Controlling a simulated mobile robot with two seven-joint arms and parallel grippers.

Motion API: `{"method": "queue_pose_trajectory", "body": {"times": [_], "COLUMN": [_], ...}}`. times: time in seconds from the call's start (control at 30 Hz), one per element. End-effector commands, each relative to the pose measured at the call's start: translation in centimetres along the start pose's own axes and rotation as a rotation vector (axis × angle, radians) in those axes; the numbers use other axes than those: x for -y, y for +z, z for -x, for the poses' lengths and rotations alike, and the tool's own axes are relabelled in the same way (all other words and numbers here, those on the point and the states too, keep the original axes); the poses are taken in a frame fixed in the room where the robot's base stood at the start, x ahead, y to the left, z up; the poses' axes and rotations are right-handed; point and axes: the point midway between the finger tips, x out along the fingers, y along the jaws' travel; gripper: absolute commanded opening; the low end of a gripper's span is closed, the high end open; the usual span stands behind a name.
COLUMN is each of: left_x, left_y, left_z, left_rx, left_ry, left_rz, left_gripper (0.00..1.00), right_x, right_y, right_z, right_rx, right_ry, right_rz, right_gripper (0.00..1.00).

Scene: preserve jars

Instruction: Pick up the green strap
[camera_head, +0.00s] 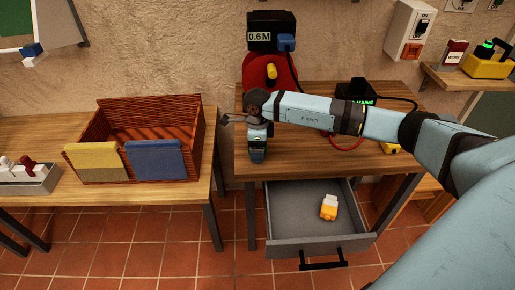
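I cannot make out a green strap anywhere in the head view. My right arm comes in from the right, over the right-hand table. Its end, with the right gripper (257,152), hangs near that table's left front corner. The fingers are too small and dark to tell whether they are open or shut, or hold anything. My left gripper is not in view.
A red-brown wicker basket (170,115) with yellow and blue cloths over its front stands on the left table. Below the right table (300,160), an open grey drawer (285,215) holds a small orange-and-white item (329,207). A black box marked 0.6M (271,30) stands behind.

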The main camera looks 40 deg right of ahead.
Motion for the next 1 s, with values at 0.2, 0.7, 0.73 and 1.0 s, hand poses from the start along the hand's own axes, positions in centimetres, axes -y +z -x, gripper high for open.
{"method": "queue_pose_trajectory", "body": {"times": [0.2,0.7,0.73,1.0], "left_x": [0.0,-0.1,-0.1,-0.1], "left_y": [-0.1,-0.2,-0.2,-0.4], "left_z": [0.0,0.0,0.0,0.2], "left_rx": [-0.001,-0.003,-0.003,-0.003], "left_ry": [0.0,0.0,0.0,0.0], "left_rz": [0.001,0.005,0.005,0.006], "left_gripper": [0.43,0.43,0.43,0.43], "right_x": [0.0,0.1,0.1,0.1], "right_y": [0.0,0.0,0.0,0.0], "right_z": [0.1,0.2,0.3,3.5], "right_rx": [0.0,0.001,0.001,0.002], "right_ry": [-0.001,-0.001,-0.001,-0.004], "right_rz": [0.0,-0.001,-0.001,-0.001], "right_gripper": [0.8,0.37,0.37,0.37]}}
